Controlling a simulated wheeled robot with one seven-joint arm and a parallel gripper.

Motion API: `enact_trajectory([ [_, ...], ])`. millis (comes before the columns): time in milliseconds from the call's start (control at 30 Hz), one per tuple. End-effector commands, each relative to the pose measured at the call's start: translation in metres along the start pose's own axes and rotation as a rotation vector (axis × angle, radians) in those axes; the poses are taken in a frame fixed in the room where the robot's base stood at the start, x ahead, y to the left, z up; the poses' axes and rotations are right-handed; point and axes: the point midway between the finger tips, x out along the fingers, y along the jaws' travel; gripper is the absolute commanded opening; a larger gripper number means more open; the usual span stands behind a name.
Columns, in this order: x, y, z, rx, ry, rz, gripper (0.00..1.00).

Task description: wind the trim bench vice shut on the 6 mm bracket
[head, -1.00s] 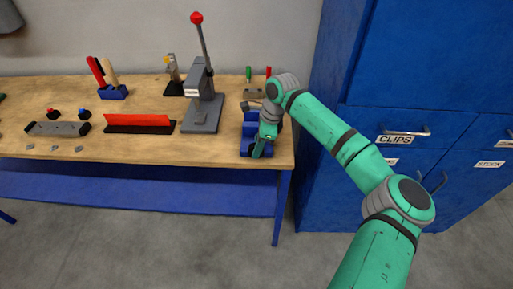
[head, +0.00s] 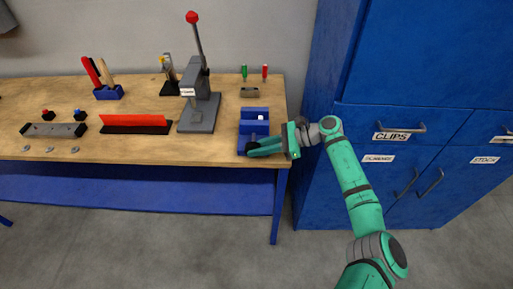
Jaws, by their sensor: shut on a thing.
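The blue bench vice (head: 254,114) stands at the right end of the wooden bench. A small pale spot (head: 261,117) shows in the gap between its jaws; it is too small to tell whether it is the bracket. My gripper (head: 256,148) reaches in from the right, low across the front of the vice. It is shut on the handle at the vice's front, which the fingers largely hide. How far apart the jaws stand is hard to tell.
A grey lever press (head: 200,112) stands left of the vice. A small block (head: 250,92) and green and red-handled tools are behind it. A red strip on a black base (head: 136,124) lies further left. Blue cabinets (head: 420,150) stand close on the right.

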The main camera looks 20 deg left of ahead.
Motion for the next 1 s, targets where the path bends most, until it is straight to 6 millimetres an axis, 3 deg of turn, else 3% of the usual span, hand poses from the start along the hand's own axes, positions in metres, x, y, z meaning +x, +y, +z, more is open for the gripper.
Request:
enact_trajectory([
  [400,-0.0011,-0.0009,-0.0025,0.001,-0.196,-0.003,0.00],
  [967,-0.0012,-0.0008,-0.0024,-0.001,-0.222,-0.003,0.00],
  [1000,-0.0013,-0.0009,-0.0024,-0.001,-0.222,-0.003,0.24],
])
